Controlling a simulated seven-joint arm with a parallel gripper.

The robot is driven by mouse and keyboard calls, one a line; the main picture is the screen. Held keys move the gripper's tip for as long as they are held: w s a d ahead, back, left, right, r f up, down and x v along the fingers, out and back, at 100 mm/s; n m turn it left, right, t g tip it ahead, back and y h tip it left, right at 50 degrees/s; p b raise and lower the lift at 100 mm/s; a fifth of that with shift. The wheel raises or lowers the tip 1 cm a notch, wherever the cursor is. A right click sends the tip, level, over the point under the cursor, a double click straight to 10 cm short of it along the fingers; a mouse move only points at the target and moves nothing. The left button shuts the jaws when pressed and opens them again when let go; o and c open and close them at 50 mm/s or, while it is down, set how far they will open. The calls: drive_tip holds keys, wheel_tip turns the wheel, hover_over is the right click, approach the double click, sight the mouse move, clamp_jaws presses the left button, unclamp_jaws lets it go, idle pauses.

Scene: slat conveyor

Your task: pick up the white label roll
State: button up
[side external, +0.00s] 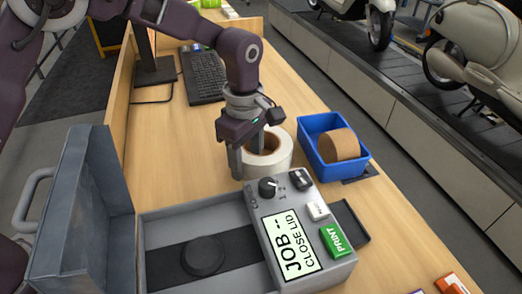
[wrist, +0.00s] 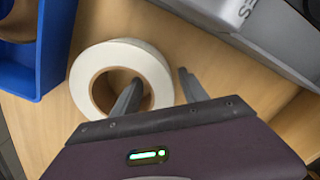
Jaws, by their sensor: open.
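The white label roll (side external: 281,165) lies flat on the wooden table, its brown core facing up. It also shows in the wrist view (wrist: 82,82). My gripper (side external: 249,163) is pointed down at the roll's left side, with its fingers apart and nothing gripped. In the wrist view my gripper (wrist: 160,76) has one finger over or in the roll's hole and the other just outside its rim, so the roll's wall lies between them. I cannot tell how deep the inner finger reaches.
A blue bin (side external: 318,124) holding a brown roll (side external: 339,145) stands right of the label roll. In front is a grey printer (side external: 330,268) with its lid (side external: 85,215) open and a "JOB - CLOSE LID" display. A keyboard (side external: 203,77) lies behind. Bare table lies left of the roll.

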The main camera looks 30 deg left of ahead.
clamp_jaws()
idle(1.3)
